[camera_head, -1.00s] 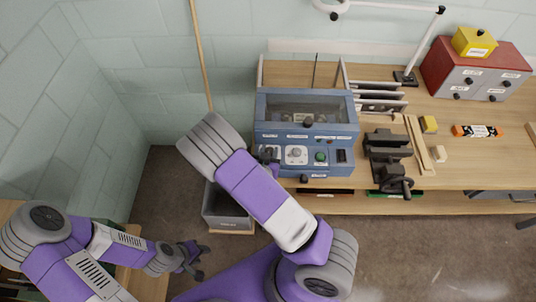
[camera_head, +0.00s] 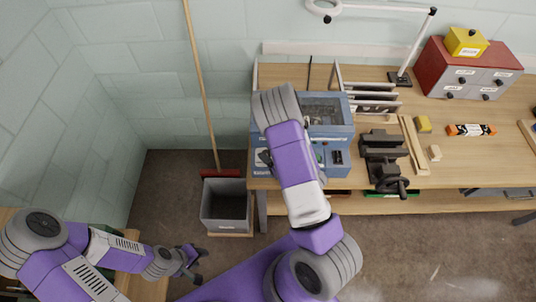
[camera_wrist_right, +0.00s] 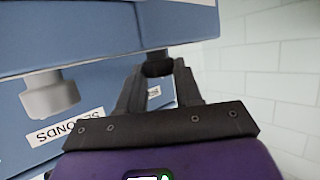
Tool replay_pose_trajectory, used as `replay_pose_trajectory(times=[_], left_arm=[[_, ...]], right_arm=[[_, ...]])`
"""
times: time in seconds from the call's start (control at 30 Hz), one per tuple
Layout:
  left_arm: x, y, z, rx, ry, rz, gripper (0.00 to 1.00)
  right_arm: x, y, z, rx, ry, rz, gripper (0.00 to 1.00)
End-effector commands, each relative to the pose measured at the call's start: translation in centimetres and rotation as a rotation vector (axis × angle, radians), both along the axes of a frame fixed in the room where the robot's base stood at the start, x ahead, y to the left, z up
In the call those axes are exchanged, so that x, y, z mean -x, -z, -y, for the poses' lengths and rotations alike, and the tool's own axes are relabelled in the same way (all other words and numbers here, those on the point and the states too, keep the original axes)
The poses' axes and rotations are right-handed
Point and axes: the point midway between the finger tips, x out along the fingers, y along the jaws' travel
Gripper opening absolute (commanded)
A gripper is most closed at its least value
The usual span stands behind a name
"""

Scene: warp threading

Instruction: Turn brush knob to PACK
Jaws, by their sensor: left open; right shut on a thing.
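The blue machine (camera_head: 340,130) with a clear lid stands at the left end of the bench, and my right arm covers most of its front panel in the head view. In the right wrist view, my right gripper (camera_wrist_right: 158,72) is shut on a dark knob (camera_wrist_right: 157,66) at the machine's blue face. The knob's pointer and any PACK marking cannot be made out. A grey knob (camera_wrist_right: 52,95) above a SECONDS label shows to the left of the gripper, apart from it. My left gripper (camera_head: 190,263) is open and empty at the lower left, away from the bench.
A grey bin (camera_head: 225,212) stands on the floor left of the bench, by a red broom (camera_head: 220,173). The floor in front is mostly clear.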

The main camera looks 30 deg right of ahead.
Motion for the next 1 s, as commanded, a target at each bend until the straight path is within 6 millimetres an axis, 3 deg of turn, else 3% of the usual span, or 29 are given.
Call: replay_pose_trajectory(times=[0.4, 1.0], left_arm=[[-0.01, -0.17, 0.0, 0.0, 0.0, 0.0, 0.43], [-0.01, -0.18, -0.01, 0.0, 0.0, 0.0, 0.43]], right_arm=[[-0.27, -0.22, 0.42, 0.0, -0.218, 0.008, 0.04], [-0.28, -0.25, 0.38, 0.004, -0.263, 0.009, 0.04]])
